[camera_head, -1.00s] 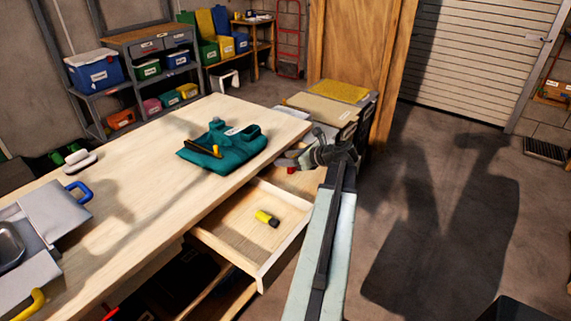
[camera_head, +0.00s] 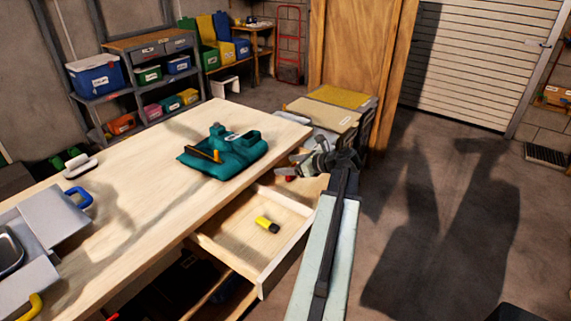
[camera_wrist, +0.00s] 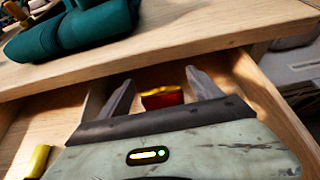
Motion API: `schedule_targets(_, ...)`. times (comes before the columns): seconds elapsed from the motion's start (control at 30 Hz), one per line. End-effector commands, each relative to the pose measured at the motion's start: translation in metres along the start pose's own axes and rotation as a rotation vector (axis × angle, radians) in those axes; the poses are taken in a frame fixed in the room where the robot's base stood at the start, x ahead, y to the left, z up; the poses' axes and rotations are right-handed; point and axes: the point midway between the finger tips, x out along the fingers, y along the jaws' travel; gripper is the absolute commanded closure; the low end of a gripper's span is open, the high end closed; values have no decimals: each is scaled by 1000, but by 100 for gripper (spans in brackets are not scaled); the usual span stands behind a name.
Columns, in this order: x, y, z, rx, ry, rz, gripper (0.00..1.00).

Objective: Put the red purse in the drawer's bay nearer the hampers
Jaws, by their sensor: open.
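The red purse (camera_wrist: 162,98), with a yellow upper edge, sits between the two open fingers of my gripper (camera_wrist: 159,78) in the wrist view. It appears to rest in the far bay of the open drawer (camera_wrist: 265,75), the bay nearer the hampers (camera_head: 322,112). Whether a finger touches it is unclear. In the head view only a small red part of the purse (camera_head: 290,178) shows beside my gripper (camera_head: 292,166); the rest is hidden. A divider separates this bay from the near bay.
A yellow-and-black flashlight (camera_head: 267,224) lies in the near bay. Open floor (camera_head: 450,230) lies to the right.

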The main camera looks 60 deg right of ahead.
Motion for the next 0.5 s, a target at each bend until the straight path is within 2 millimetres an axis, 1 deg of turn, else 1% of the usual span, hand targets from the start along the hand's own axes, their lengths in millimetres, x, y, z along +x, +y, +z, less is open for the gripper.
schedule_targets(0.03,-17,1,5,3,0,-3,26)
schedule_targets(0.2,-61,1,6,3,-1,-3,26)
schedule_targets(0.3,-81,0,4,3,-1,-3,26)
schedule_targets(0.4,-94,0,3,2,-1,-3,26)
schedule_targets(0.5,-101,0,2,1,0,0,26)
